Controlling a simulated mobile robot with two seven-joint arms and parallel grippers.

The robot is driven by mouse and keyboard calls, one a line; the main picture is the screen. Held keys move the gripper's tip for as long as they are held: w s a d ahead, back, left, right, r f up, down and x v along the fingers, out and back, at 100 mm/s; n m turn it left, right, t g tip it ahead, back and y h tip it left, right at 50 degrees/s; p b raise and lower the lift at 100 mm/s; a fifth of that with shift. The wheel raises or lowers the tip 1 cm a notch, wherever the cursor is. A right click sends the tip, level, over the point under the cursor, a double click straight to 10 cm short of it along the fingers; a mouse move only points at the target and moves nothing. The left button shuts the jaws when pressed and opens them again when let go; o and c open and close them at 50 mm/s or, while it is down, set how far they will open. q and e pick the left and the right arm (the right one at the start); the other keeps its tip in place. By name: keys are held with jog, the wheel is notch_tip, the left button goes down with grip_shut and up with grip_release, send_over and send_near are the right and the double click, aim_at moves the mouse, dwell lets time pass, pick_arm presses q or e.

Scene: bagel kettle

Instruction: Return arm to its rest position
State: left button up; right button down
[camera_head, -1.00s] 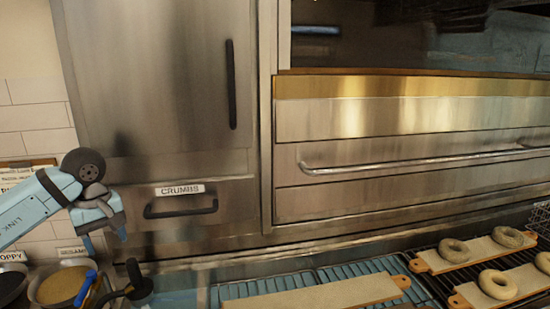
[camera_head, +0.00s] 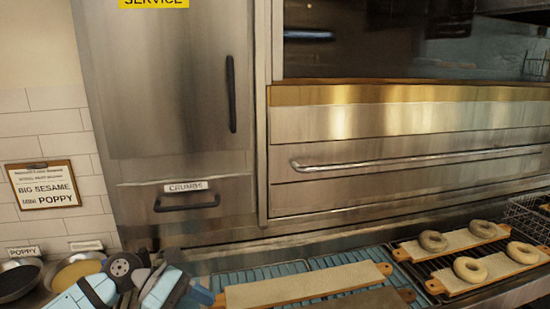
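My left arm (camera_head: 85,296) is light blue with dark joints and comes in low at the bottom left. My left gripper (camera_head: 188,294) is at the bottom edge, in front of the seed pans' right side and left of the boards. Its fingertips are partly cut off by the frame edge, so I cannot tell if it is open or holding anything. My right arm and gripper are not in view.
A poppy pan (camera_head: 16,283) and a sesame pan (camera_head: 78,270) stand at the left. A long board (camera_head: 300,284) lies over blue racks. Several bagels (camera_head: 433,241) sit on boards at the right. The steel oven front (camera_head: 400,180) rises behind.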

pick_arm(q)
jog(key=s+d+r+n+t+h+p, duration=0.1)
jog(key=s+d+n+t+h, duration=0.2)
jog(key=d+n+h, duration=0.4)
jog(key=s+a+f+n+t+y+p, duration=0.1)
jog(key=a+f+n+t+y, duration=0.3)
jog(key=n, duration=0.7)
jog(key=s+a+f+n+t+y+p, duration=0.1)
jog(key=f+n+t+y, duration=0.2)
jog(key=n+t, duration=0.65)
jog(key=s+a+f+n+t+y+p, duration=0.1)
jog(key=a+f+n+t+y, duration=0.25)
jog(key=n, duration=1.05)
jog(key=s+a+f+n+g+y+p, duration=0.1)
jog(key=s+a+f+n+g+y, duration=0.2)
jog(key=s+f+n, duration=0.9)
jog(key=s+f+g+y, duration=0.1)
jog(key=g+y, duration=0.2)
jog(key=g, duration=0.1)
jog(key=shift+s+f, duration=0.2)
jog(key=shift+f, duration=0.05)
jog(key=shift+a+n, duration=0.1)
jog(key=shift+n, duration=0.15)
